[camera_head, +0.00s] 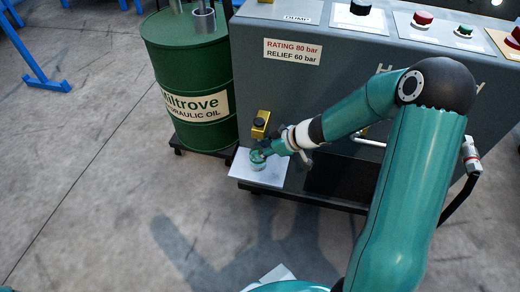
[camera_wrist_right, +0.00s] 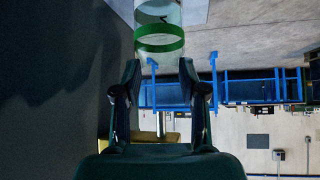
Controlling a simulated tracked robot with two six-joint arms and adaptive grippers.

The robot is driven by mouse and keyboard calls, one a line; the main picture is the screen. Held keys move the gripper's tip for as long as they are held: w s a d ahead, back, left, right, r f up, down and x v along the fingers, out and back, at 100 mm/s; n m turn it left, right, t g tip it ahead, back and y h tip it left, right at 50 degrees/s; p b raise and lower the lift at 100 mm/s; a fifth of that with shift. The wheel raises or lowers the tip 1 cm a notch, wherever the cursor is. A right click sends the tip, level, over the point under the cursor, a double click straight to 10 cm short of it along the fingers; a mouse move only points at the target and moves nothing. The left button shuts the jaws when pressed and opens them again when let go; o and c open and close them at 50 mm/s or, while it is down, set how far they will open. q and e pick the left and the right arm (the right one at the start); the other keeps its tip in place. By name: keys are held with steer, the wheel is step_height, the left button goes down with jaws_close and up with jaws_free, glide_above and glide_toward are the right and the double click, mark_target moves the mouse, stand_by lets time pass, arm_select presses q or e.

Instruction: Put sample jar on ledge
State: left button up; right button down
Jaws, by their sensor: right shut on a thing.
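The sample jar (camera_head: 257,161) is small and clear with a green band. It is over the white ledge (camera_head: 272,179) that juts out at the foot of the grey cabinet. My right gripper (camera_head: 263,152) is shut on the jar from above right. In the right wrist view the jar (camera_wrist_right: 159,22) shows at the top, at the tips of my right gripper (camera_wrist_right: 159,66). I cannot tell whether the jar's base touches the ledge. The gripper hides part of the jar in the head view. My left gripper is not in view.
A green oil drum (camera_head: 190,85) stands left of the ledge. The grey cabinet (camera_head: 300,75) rises behind it, with a yellow block (camera_head: 261,123) just above the jar and a metal handle (camera_head: 368,140) to the right. The floor in front is clear.

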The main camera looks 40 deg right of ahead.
steer(key=c, duration=0.6)
jaws_free()
steer(key=shift+c, duration=0.2)
